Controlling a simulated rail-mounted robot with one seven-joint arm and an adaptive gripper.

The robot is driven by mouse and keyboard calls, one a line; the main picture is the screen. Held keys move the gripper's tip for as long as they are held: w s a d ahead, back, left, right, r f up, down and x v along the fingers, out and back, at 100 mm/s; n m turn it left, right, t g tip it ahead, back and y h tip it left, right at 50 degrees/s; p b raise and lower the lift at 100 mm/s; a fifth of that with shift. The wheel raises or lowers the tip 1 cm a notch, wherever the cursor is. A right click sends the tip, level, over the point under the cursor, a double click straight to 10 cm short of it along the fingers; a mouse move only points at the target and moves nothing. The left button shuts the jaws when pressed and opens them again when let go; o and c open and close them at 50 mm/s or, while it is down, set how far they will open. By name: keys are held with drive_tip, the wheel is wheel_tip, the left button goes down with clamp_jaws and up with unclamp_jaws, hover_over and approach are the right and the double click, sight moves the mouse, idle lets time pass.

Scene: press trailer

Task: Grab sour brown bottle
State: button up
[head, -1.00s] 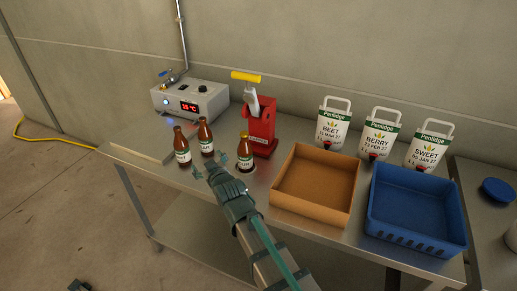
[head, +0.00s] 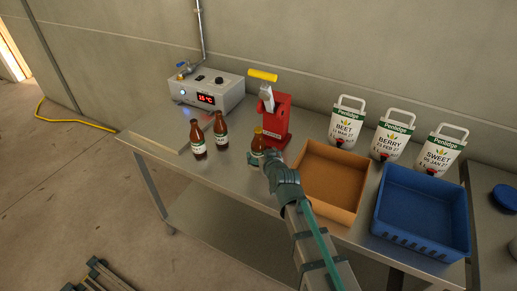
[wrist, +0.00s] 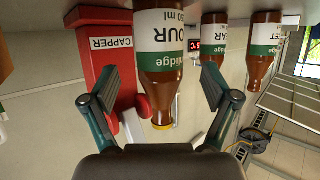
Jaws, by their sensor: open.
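The brown sour bottle (head: 257,141) has a yellow cap and stands upright on the steel table, left of the red capper. In the wrist view, which shows things upside down, the sour bottle (wrist: 160,45) has a white and green label reading "OUR", its first letter cut off. My gripper (head: 264,158) is open and in front of this bottle, hiding its lower part in the head view. In the wrist view the bottle appears between my two spread fingers; I cannot tell whether they touch it.
Two other brown bottles (head: 197,140) (head: 221,130) stand to the left. The red capper (head: 276,122) is close behind the sour bottle. A cardboard box (head: 330,180) and a blue crate (head: 420,212) stand to the right. Three white pouches (head: 346,124) stand at the back.

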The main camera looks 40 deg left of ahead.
sight(261, 151)
drive_tip(key=x, duration=0.1)
drive_tip(key=p+x, duration=0.1)
drive_tip(key=x, duration=0.1)
drive_tip(key=p+x, duration=0.1)
drive_tip(key=shift+w+a+r, duration=0.2)
drive_tip(key=shift+a+r, duration=0.05)
drive_tip(key=shift+r, duration=0.05)
drive_tip(key=shift+w+a+f+p, duration=0.1)
drive_tip(key=shift+a+f+p, duration=0.1)
drive_tip(key=shift+f+p, duration=0.1)
drive_tip(key=shift+c, duration=0.4)
drive_tip(key=shift+r, duration=0.1)
clamp_jaws()
